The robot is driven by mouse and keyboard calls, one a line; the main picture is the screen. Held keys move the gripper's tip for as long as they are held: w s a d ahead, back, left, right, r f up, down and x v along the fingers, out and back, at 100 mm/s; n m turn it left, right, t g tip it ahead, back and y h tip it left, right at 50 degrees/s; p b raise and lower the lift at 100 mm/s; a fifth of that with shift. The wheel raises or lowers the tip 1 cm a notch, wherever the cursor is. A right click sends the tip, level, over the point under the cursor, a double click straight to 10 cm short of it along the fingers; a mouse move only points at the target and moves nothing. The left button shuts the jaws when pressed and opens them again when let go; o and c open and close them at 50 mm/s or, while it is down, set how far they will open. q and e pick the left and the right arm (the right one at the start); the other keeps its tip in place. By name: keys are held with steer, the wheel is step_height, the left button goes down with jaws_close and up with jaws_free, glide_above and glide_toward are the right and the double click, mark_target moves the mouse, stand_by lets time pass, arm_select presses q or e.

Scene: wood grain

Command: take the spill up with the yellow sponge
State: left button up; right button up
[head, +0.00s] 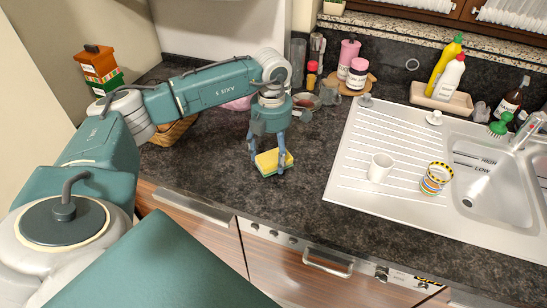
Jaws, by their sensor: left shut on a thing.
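The yellow sponge (268,165), with a darker green layer along its lower edge, is at the dark speckled counter near its front edge. My left gripper (270,158) points down from above and is shut on the sponge, with a finger on each side. I cannot tell whether the sponge touches the counter. No spill can be made out; the gripper and sponge may hide part of the counter there. My right gripper is not in view.
The counter (220,185) left of the sponge is clear.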

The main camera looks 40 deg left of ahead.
arm_select(q)
step_height(320, 180, up, 2)
steer(key=shift+w+d+p, duration=0.1)
steer(key=shift+p, duration=0.3)
steer(key=shift+r+p, duration=0.85)
steer(key=shift+r, duration=0.65)
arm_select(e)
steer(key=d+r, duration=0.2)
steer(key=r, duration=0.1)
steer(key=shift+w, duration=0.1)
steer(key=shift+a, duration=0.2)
